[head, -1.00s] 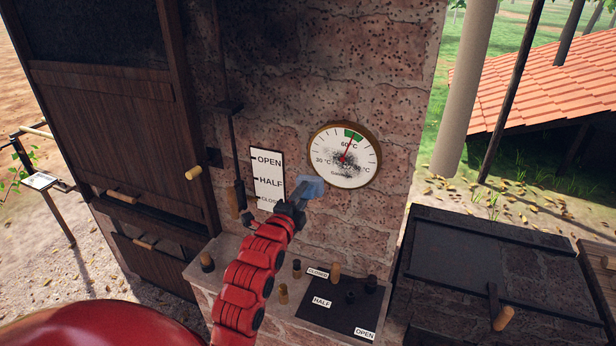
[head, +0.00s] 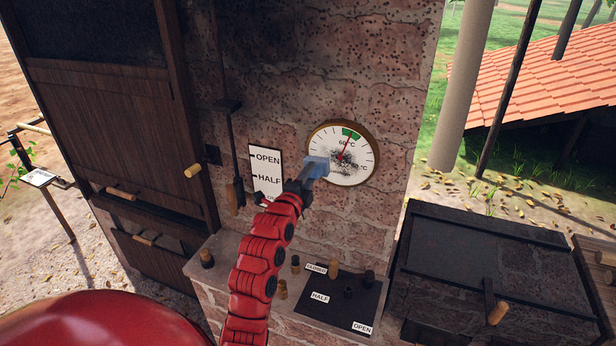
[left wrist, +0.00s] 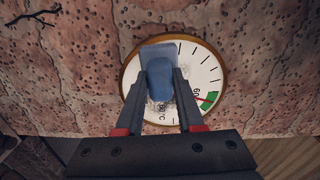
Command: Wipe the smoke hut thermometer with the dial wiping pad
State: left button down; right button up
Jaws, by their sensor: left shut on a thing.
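The smoke hut thermometer (head: 357,170) is a round white dial with a brass rim, a green band and a red needle, on the brick wall. Dark soot smudges its middle. It also shows in the left wrist view (left wrist: 205,72). My left gripper (head: 303,186) is shut on the blue dial wiping pad (head: 316,167). The pad (left wrist: 160,78) overlaps the dial's lower left in the head view and covers part of its face in the wrist view. I cannot tell whether it touches the face. My right gripper is not in view.
An OPEN/HALF label plate (head: 267,165) and a lever are on the wall left of the dial. Below is a ledge (head: 232,262) with several pegs and a dark CLOSED/HALF/OPEN panel (head: 335,304). A dark lidded box (head: 470,250) stands at right.

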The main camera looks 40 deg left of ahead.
pick_arm(q)
jog(key=shift+w+a+f+b, duration=0.15)
jog(key=shift+w+b, duration=0.4)
jog(key=shift+b, duration=0.1)
dwell(0.4)
